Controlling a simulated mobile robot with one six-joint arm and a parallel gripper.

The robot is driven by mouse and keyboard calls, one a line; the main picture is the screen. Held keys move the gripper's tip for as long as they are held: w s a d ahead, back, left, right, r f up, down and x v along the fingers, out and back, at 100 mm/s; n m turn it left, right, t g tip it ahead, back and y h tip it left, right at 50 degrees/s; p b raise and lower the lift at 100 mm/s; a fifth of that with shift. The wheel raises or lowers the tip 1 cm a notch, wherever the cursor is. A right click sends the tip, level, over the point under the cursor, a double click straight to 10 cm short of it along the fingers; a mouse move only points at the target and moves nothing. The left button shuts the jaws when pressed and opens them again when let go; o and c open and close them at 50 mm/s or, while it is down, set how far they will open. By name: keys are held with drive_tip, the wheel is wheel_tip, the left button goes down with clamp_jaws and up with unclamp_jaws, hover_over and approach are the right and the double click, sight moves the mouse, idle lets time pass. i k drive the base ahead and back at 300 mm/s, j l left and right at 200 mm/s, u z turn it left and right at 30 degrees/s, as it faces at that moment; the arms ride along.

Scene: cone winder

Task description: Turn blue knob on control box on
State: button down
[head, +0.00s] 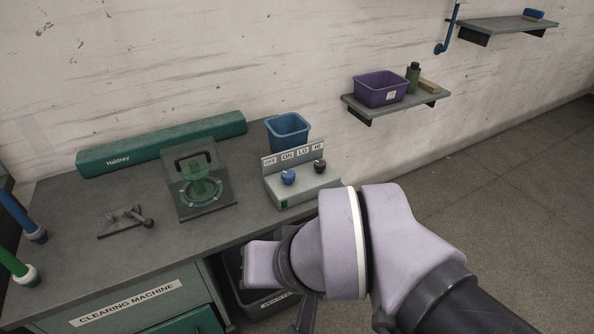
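The control box (297,192) is a light grey box at the right end of the bench, with a back panel labelled OFF, ON, LO, HI. The blue knob (288,177) sits on its left side, below the OFF and ON labels. A black knob (320,166) sits to its right, below LO and HI. I cannot tell which label the blue knob points to. My arm is in front of the box, at the lower right. Only a dark part of its end (306,315) shows near the bottom edge; whether the fingers are open or shut is hidden.
A blue bin (287,131) stands behind the box. A green-framed device (197,181) and a small metal fixture (124,221) are on the bench (70,250) to the left. A dark bin (262,303) is below. A wall shelf (410,107) holds a purple basket (380,90).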

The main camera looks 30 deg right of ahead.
sight(288, 176)
drive_tip(key=i+j+z, duration=0.2)
drive_tip(key=i+j, duration=0.45)
drive_tip(key=i, duration=0.1)
